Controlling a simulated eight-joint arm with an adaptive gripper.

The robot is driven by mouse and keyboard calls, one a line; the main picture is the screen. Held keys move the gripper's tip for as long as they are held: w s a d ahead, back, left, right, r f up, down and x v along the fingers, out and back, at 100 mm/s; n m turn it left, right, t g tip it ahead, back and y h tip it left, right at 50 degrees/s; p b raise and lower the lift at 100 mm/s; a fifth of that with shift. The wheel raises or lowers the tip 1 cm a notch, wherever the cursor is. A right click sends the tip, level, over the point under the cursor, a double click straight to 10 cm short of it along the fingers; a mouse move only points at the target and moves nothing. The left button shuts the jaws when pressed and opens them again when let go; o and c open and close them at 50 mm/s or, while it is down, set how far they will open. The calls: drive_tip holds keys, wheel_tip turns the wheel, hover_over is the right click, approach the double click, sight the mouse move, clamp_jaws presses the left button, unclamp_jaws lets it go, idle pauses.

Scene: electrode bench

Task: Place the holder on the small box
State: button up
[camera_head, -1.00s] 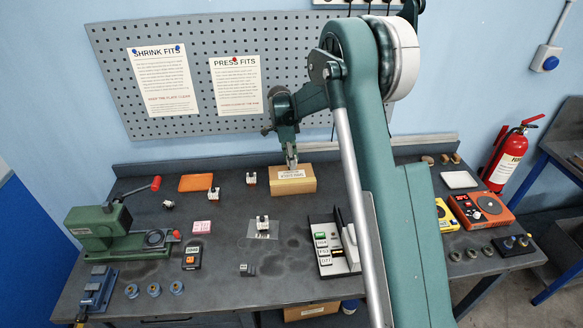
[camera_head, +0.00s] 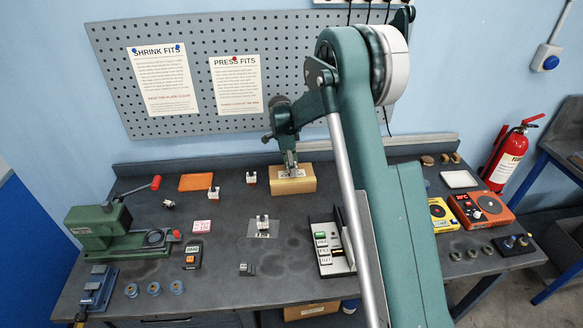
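The small box (camera_head: 306,185) is a tan block with a pale label, at the back middle of the bench. My gripper (camera_head: 291,172) points down at its front and top, and its tips overlap the label. Whether they touch the box cannot be told. The fingers look close together; whether anything is between them is too small to tell. Several small white holder-like pieces stand on the bench: one (camera_head: 263,223) on a clear sheet, one (camera_head: 214,193) by the orange pad, one (camera_head: 251,177) left of the box. Which is the task's holder is unclear.
A green hand press (camera_head: 95,228) stands at the left. An orange device (camera_head: 480,208) and yellow device (camera_head: 441,214) are at the right.

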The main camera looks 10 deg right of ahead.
drive_tip(key=shift+r, duration=0.2)
idle(0.3)
wheel_tip(320, 180, up, 12)
drive_tip(key=a, duration=0.1)
drive_tip(key=shift+a, duration=0.4)
drive_tip(key=shift+f, duration=0.1)
idle(0.5)
drive_tip(key=s+d+r+n+t, duration=0.1)
drive_tip(key=s+d+r+n, duration=0.2)
drive_tip(key=s+r, duration=0.45)
drive_tip(key=s+d+r+n+t+y, duration=0.1)
drive_tip(key=s+d+r+n, duration=0.3)
drive_tip(key=s, duration=0.6)
drive_tip(key=s+d+r+n+t, duration=0.1)
drive_tip(key=s+r+n, duration=0.1)
drive_tip(key=s+r, duration=0.6)
drive_tip(key=s+d+f+n+t, duration=0.2)
drive_tip(key=s+n, duration=0.2)
drive_tip(key=s, duration=0.9)
drive_tip(key=s+d+f+n+t, duration=0.2)
drive_tip(key=s+n, duration=0.3)
drive_tip(key=s, duration=0.9)
drive_tip(key=shift+s+f+y, duration=0.25)
drive_tip(key=shift+f+y, duration=0.15)
drive_tip(key=shift+f, duration=0.35)
